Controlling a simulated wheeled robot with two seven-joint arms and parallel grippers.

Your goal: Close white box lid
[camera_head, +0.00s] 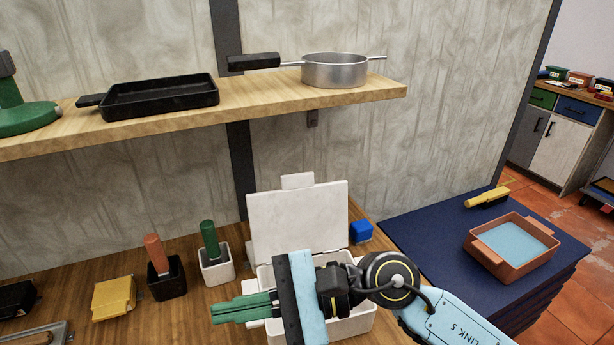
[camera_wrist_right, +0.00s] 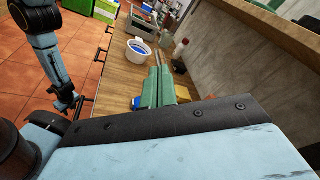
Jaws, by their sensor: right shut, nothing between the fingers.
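The white box (camera_head: 352,327) stands on the wooden table, partly hidden behind my right arm. Its white lid (camera_head: 298,222) is open and stands about upright at the back of the box, with a tab at its top edge. My right gripper (camera_head: 216,313) is shut and empty, its green fingers pointing left. It appears in front of the box, low in the head view, and no contact with the lid is seen. In the right wrist view its fingers (camera_wrist_right: 160,82) lie together above the table. My left gripper is not seen.
White (camera_head: 216,268) and black (camera_head: 167,282) holders with handled tools stand left of the box, beside a yellow container (camera_head: 114,298). A blue cube (camera_head: 361,231) sits right of the lid. A wooden shelf (camera_head: 250,95) with pans hangs above. An orange paint tray (camera_head: 512,247) lies at right.

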